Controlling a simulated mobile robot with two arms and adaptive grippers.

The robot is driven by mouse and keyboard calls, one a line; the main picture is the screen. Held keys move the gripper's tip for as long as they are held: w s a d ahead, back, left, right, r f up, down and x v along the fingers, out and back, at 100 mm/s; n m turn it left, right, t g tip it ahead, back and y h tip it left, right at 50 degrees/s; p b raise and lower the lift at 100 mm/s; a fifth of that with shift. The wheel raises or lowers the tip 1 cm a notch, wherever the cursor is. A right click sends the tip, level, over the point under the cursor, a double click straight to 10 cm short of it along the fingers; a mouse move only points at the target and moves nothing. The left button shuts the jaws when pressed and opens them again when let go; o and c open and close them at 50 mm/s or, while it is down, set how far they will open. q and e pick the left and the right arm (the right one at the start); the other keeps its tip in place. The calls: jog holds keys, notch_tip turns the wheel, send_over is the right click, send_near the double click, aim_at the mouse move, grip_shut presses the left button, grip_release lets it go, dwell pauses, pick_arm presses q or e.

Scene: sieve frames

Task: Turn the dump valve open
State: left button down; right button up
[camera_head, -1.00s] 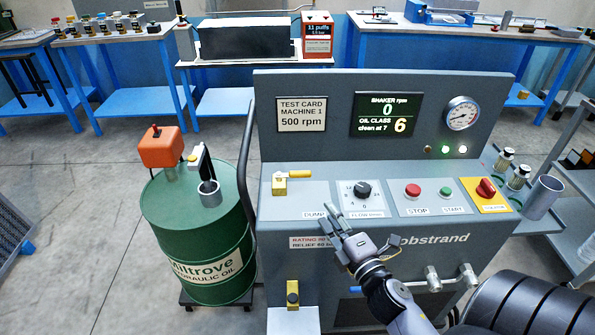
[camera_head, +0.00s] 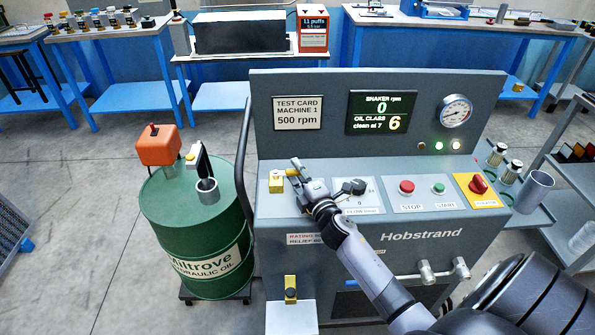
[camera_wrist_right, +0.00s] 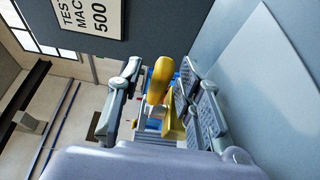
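The yellow dump valve (camera_head: 276,182) sits at the left end of the grey machine's control panel (camera_head: 395,222). My right gripper (camera_head: 298,174) is at the valve's handle and hides most of it and the label below. In the right wrist view the yellow handle (camera_wrist_right: 160,80) stands between the two fingers of my right gripper (camera_wrist_right: 155,88). The fingers are apart, with a visible gap on the handle's left side; contact on its right side is unclear. My left gripper is not in view.
A black knob (camera_head: 354,187), red stop button (camera_head: 407,187), green start button (camera_head: 438,188) and red isolator switch (camera_head: 478,184) lie to the right. The display (camera_head: 382,112) reads shaker 0, oil class 6. A green oil drum (camera_head: 200,240) stands left of the machine.

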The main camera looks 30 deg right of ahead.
jog(key=shift+w, duration=0.1)
jog(key=shift+c, duration=0.4)
grip_shut()
dwell(0.5)
